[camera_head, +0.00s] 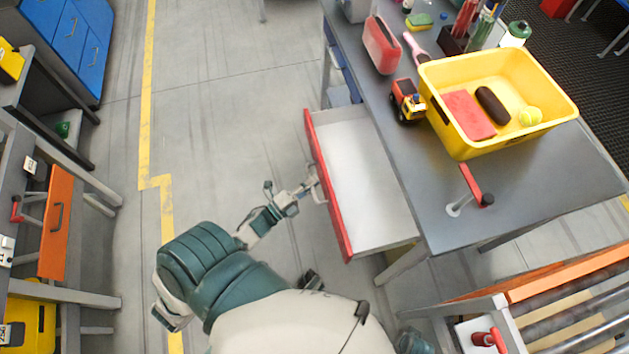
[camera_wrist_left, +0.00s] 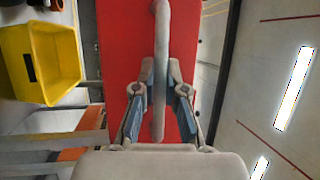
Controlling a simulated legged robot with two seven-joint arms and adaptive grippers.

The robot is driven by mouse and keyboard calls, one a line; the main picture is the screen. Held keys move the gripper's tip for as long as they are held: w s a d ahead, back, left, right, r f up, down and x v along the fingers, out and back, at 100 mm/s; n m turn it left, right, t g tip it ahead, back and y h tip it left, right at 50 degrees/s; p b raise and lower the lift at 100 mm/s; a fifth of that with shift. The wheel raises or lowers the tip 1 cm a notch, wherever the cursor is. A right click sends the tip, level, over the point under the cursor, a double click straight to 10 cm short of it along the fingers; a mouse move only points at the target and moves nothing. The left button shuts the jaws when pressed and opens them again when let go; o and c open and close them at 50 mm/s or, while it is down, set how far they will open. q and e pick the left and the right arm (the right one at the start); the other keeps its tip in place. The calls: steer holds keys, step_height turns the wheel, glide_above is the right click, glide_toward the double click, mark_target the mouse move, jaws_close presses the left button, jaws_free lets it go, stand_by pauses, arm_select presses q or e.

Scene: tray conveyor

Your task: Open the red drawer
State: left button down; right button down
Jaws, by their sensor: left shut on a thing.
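The red drawer (camera_head: 329,190) is pulled out of the grey table, and its pale, empty inside (camera_head: 365,180) shows in the head view. Its red front also shows in the left wrist view (camera_wrist_left: 115,50). A grey bar handle (camera_wrist_left: 161,60) runs along the front. My left gripper (camera_head: 308,188) is at the handle. In the left wrist view my left gripper (camera_wrist_left: 160,100) has its two fingers on either side of the handle, shut on it. My right gripper is not in view.
On the grey table (camera_head: 520,195) stand a yellow bin (camera_head: 460,140) with several items, a toy truck (camera_head: 407,100) and a red-handled lever (camera_head: 470,185). An orange-edged roller conveyor (camera_head: 570,275) is at lower right. The floor left of the drawer is clear.

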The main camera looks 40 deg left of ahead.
arm_select(q)
steer(key=shift+s+d+f, duration=0.15)
steer(key=shift+d+f, duration=0.05)
steer(key=shift+f, duration=0.2)
steer(key=c, duration=1.3)
jaws_free()
steer(key=shift+o, duration=0.5)
steer(key=shift+r, duration=0.15)
steer(key=v, duration=1.2)
steer(key=shift+r, duration=0.1)
